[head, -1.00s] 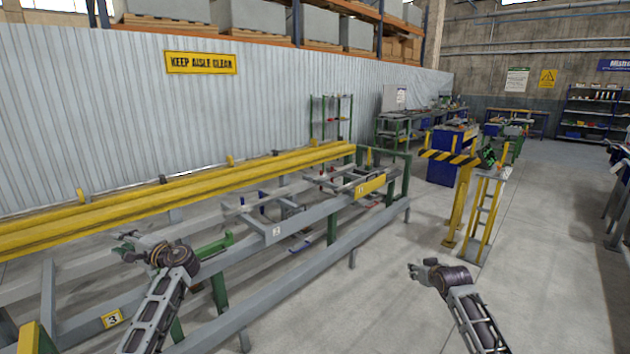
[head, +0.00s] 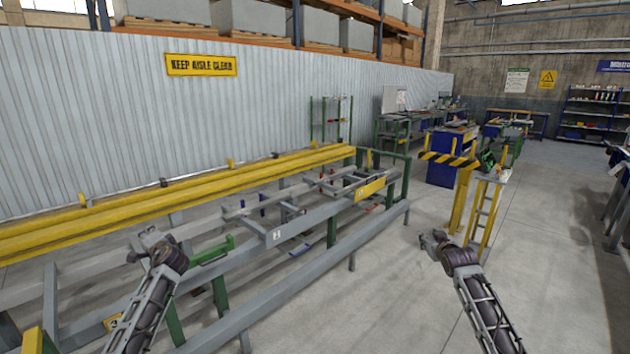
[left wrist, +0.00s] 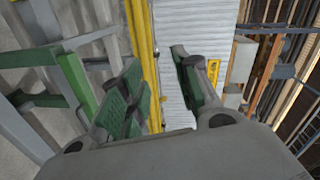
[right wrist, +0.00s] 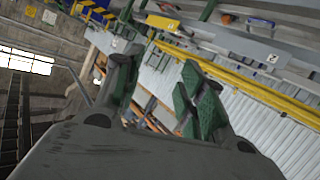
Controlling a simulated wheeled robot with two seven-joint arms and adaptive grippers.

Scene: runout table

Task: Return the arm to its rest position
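My left gripper (head: 148,242) is in front of the runout table's near frame in the head view, small and partly foreshortened. In the left wrist view its two green-padded fingers (left wrist: 158,85) stand apart with nothing between them. My right gripper (head: 432,240) is above the open floor, left of the yellow stand in the head view. In the right wrist view its green-padded fingers (right wrist: 160,85) are also apart and empty. Both arms reach up from the bottom of the head view, clear of visible contact.
The runout table's grey frame (head: 290,298) runs diagonally, with long yellow beams (head: 180,195) along its back. A yellow stand (head: 484,215) and a black-and-yellow striped bar (head: 449,159) stand beyond my right gripper. The concrete floor (head: 545,260) at the right is clear.

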